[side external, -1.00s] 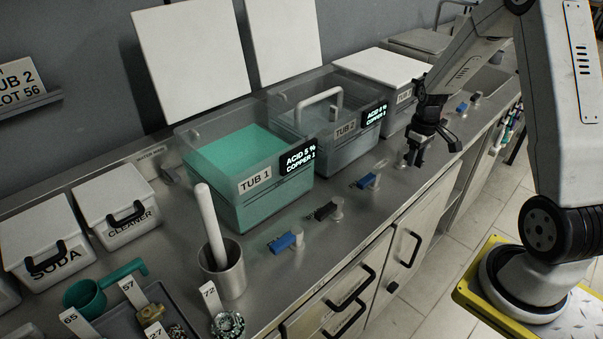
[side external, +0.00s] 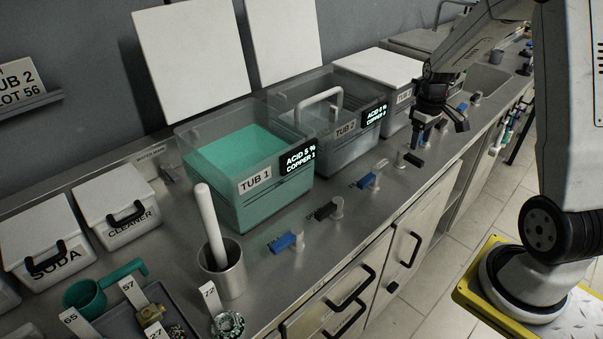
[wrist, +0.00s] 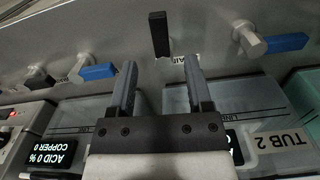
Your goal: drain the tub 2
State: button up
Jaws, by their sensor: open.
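Tub 2 (side external: 352,150) is a clear open tub with a grey lower part in the side view. A pale bent handle stands in it, and its lit display (side external: 375,114) is at the front right corner. Its liquid level is hard to tell. Its black drain lever (side external: 414,160) points toward the counter's front edge, crosswise to the neighbouring levers. In the wrist view the lever (wrist: 159,34) stands upright in the picture beyond my fingertips, its label partly hidden. My gripper (wrist: 160,72) is open and empty, above and apart from the lever; it also shows in the side view (side external: 427,138).
A blue lever (side external: 368,180) stands left of the drain lever. Tub 1 (side external: 240,165) holds green liquid, with a black lever (side external: 325,211) and blue lever (side external: 284,242) before it. The counter edge is close in front.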

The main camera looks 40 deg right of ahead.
jog(key=shift+r, duration=1.15)
jog(key=shift+a, duration=0.1)
jog(key=s+a+t, duration=0.1)
jog(key=s+a, duration=0.1)
jog(key=a, duration=1)
jog(key=s+a+n+t, duration=0.1)
jog(key=s+a, duration=0.2)
jog(key=a, duration=1)
jog(key=shift+a+f+t, duration=0.25)
jog(key=shift+f+t, duration=0.05)
jog(key=shift+f, duration=0.1)
dwell(3.9)
